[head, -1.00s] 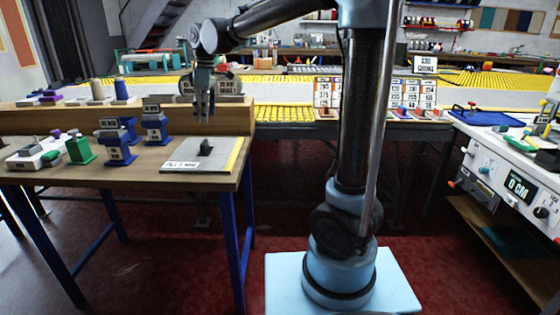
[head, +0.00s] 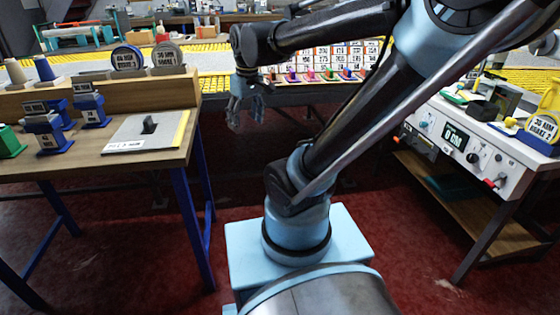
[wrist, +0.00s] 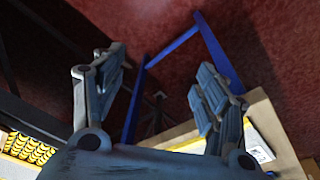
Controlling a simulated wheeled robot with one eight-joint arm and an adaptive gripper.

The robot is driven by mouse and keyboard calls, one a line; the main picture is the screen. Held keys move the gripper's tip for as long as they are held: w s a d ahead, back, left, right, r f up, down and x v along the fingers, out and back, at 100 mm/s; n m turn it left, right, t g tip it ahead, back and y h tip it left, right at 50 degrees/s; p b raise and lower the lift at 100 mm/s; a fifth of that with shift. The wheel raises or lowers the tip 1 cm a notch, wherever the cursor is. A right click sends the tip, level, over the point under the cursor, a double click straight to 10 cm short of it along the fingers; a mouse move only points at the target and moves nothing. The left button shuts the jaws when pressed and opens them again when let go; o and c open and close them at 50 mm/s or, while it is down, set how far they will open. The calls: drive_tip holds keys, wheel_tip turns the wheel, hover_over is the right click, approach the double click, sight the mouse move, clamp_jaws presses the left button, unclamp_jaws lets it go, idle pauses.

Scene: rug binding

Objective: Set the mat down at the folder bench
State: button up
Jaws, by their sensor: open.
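My gripper (head: 246,112) hangs open and empty to the right of the wooden bench (head: 110,171), over the dark gap before the back tables. In the wrist view my gripper (wrist: 160,72) shows its two fingers spread, with nothing between them. The bench has blue legs, and its corner (wrist: 285,130) lies beyond the right finger. A grey plate (head: 125,130) with a yellow edge strip, a white label and a small black block lies on the bench's right end. I cannot tell whether this is the folder bench. I cannot make out a mat with certainty.
Blue labelled holders (head: 90,106) and thread spools (head: 45,69) stand on the bench. A white machine bench (head: 455,140) with a "0 CM" display stands at right. A number board (head: 345,55) stands behind my arm. Red floor (head: 420,240) is open between the benches.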

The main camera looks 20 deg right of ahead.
drive_tip(key=s+d+f+m, duration=0.5)
drive_tip(key=s+d+f, duration=0.3)
drive_tip(key=s+f, duration=0.1)
drive_tip(key=shift+s+d+f+m+t+h, duration=0.3)
drive_tip(key=shift+s+d+f+h, duration=0.1)
drive_tip(key=shift+f, duration=0.5)
